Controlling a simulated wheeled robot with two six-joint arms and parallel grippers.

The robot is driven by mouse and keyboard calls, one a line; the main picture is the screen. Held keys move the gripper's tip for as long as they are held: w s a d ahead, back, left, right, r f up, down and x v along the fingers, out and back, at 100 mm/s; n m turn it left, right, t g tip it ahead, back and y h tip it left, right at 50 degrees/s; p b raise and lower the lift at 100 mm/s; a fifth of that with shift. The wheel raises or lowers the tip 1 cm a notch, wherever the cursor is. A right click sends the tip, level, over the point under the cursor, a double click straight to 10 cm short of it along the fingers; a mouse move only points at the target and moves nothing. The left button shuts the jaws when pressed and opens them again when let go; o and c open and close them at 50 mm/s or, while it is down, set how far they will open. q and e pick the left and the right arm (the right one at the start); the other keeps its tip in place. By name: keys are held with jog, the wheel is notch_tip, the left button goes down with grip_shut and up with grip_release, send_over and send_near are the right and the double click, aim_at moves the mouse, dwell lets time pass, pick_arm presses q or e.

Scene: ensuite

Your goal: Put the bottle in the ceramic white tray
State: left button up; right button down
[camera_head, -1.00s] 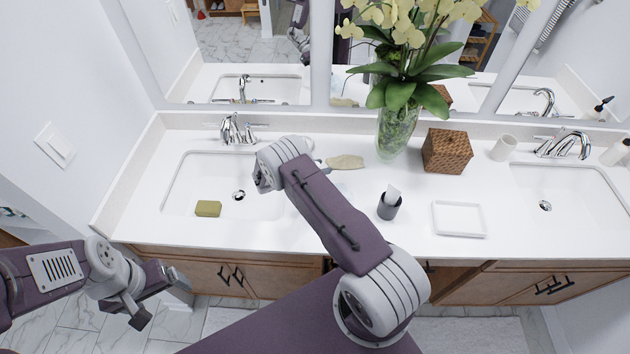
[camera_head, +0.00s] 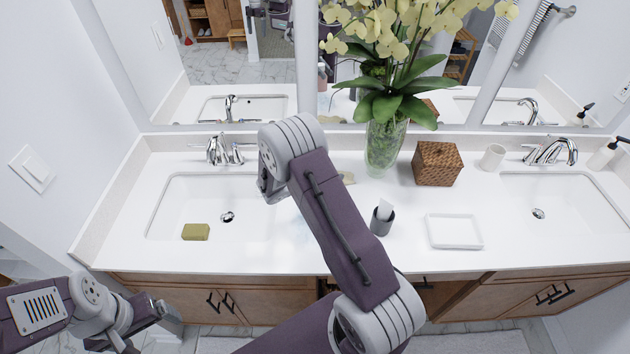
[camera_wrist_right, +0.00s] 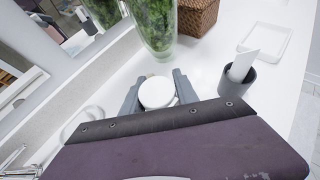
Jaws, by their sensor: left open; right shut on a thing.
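The ceramic white tray (camera_head: 454,231) is a shallow, empty rectangle on the counter at the right; it also shows at the top right of the right wrist view (camera_wrist_right: 265,41). In that view my right gripper (camera_wrist_right: 157,91) is shut around a white round thing, apparently the top of the bottle (camera_wrist_right: 157,92) seen from above. The bottle's body is hidden, and I cannot tell if its base touches the counter. In the head view my own arm hides the right gripper and bottle. My left gripper (camera_head: 145,325) is open and empty at the lower left, before the cabinet front.
A dark cup (camera_head: 381,221) with a white item stands left of the tray. A glass vase (camera_head: 383,150) with orchids, a woven box (camera_head: 437,164) and a white cup (camera_head: 492,156) stand behind.

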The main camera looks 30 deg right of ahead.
jog(key=s+r, duration=0.1)
jog(key=s+d+r, duration=0.1)
jog(key=s+d, duration=0.1)
jog(key=shift+s+d+r+b, duration=0.25)
jog(key=shift+s+r+b, duration=0.1)
jog(key=shift+r+b, duration=0.05)
